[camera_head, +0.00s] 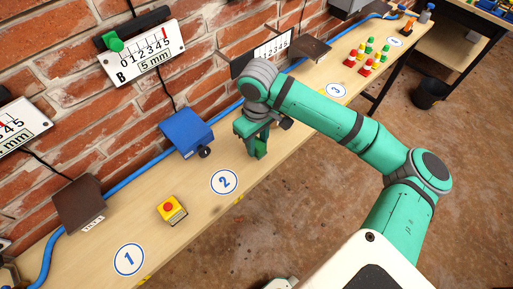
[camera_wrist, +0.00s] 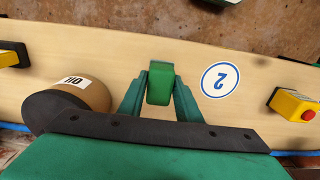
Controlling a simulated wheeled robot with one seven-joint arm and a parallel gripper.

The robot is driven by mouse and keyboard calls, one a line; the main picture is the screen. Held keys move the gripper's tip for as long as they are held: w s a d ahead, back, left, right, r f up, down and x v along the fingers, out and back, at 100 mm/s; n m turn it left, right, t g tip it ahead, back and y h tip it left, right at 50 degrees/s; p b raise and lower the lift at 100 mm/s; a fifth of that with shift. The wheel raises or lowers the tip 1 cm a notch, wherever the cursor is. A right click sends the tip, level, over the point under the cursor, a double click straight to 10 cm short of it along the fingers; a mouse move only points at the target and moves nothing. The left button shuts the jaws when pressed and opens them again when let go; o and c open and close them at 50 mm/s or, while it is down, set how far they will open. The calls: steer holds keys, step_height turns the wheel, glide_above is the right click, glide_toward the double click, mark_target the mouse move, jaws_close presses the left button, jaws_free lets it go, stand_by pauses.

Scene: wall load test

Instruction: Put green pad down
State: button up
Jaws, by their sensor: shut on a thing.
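The green pad (camera_wrist: 160,84) is a small block between the two fingers of my gripper (camera_wrist: 160,92) in the wrist view. The fingers are shut on it from both sides. In the head view the pad (camera_head: 261,148) shows under my gripper (camera_head: 256,140), close over the bench (camera_head: 205,205), to the right of the round 2 label (camera_head: 224,182). I cannot tell whether the pad touches the bench top.
A blue box (camera_head: 187,132) with a dark knob stands left of my gripper by the brick wall. A yellow box with a red button (camera_head: 170,208) sits further left. Bench around the 2 label is clear.

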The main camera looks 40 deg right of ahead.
mark_target(257, 141)
steer(key=shift+w+f, duration=0.15)
steer(key=shift+f, duration=0.8)
steer(key=shift+w+f, duration=0.1)
steer(key=shift+f, duration=0.85)
steer(key=shift+f, duration=0.1)
steer(key=o, duration=0.9)
steer(key=shift+o, duration=0.2)
steer(key=shift+w+d, duration=0.1)
steer(key=shift+r, duration=0.4)
step_height(257, 141, up, 12)
steer(key=shift+f, duration=0.25)
